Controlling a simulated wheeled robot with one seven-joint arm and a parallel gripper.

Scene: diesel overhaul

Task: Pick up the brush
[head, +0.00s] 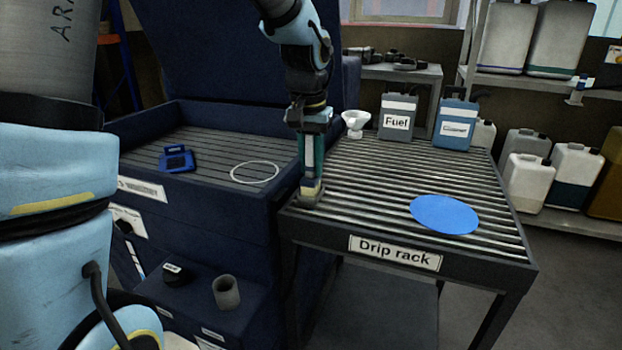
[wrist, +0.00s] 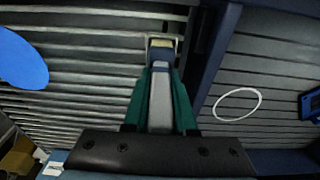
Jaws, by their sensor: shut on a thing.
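My gripper (head: 311,168) points down at the left edge of the drip rack (head: 394,252). It is shut on the brush (head: 310,192), whose pale lower end shows below the fingers. In the wrist view the brush (wrist: 160,85) has a grey and blue handle between my two green fingers. Its yellowish end shows past the fingertips, over the rack's slats. Whether the brush touches the slats I cannot tell. Part of the handle is hidden by the fingers.
A blue disc (head: 445,214) lies on the rack at right. A fuel can (head: 397,117), a blue can (head: 455,124) and a white funnel (head: 355,123) stand at its back. Left is a dark blue slatted washer basin (head: 215,147) with a blue object (head: 177,159) and a white ring (head: 255,172).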

